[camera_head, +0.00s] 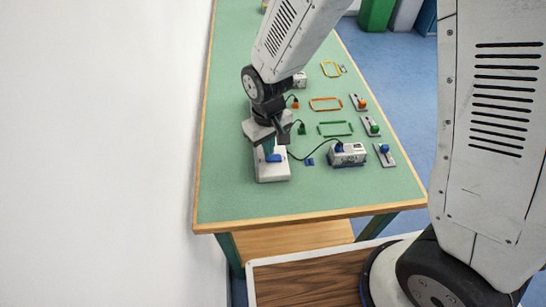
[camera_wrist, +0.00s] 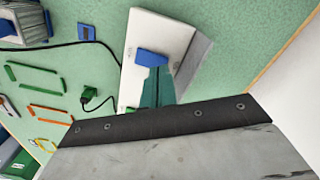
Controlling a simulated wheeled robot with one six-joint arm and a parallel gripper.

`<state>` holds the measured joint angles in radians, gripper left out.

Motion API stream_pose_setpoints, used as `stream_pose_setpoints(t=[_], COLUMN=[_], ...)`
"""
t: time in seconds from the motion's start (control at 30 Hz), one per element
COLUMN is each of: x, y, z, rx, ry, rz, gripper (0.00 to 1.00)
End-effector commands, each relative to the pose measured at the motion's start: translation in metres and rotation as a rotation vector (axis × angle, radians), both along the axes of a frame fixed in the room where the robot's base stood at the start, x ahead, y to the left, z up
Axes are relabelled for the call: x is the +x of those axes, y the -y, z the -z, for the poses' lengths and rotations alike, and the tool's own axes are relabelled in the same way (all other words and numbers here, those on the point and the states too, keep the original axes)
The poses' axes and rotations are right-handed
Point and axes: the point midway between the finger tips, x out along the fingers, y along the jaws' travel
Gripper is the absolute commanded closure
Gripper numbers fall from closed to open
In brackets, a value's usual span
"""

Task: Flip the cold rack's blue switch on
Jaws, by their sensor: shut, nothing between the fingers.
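A white block (camera_head: 273,173) with a blue switch (camera_head: 273,158) stands at the near left of the green table. In the wrist view the white block (camera_wrist: 137,42) and its blue switch (camera_wrist: 152,57) lie straight ahead. My gripper (camera_head: 268,150) is over the block, with its teal fingers (camera_wrist: 157,80) shut and empty. The fingertips are right at the edge of the blue switch; I cannot tell whether they touch it. The fingers and wrist hide part of the block. No label naming the cold rack is readable.
A grey-white box (camera_head: 348,158) with a black cable stands to the right, beside a plate with a blue knob (camera_head: 384,149). Green (camera_head: 335,129) and orange (camera_head: 326,104) frames lie beyond. A white wall is on the left. The table's near edge (camera_head: 310,216) is clear.

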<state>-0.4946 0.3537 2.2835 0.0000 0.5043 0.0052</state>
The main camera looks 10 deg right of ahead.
Motion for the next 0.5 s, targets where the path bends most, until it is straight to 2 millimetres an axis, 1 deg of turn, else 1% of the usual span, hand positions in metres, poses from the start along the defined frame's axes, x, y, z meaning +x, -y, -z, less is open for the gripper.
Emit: stream_pose_setpoints(t=[0.5], x=[-0.0001], y=[0.0000], z=[0.0079], rx=[0.000], ry=[-0.001], rz=[0.000], gripper=[1.00])
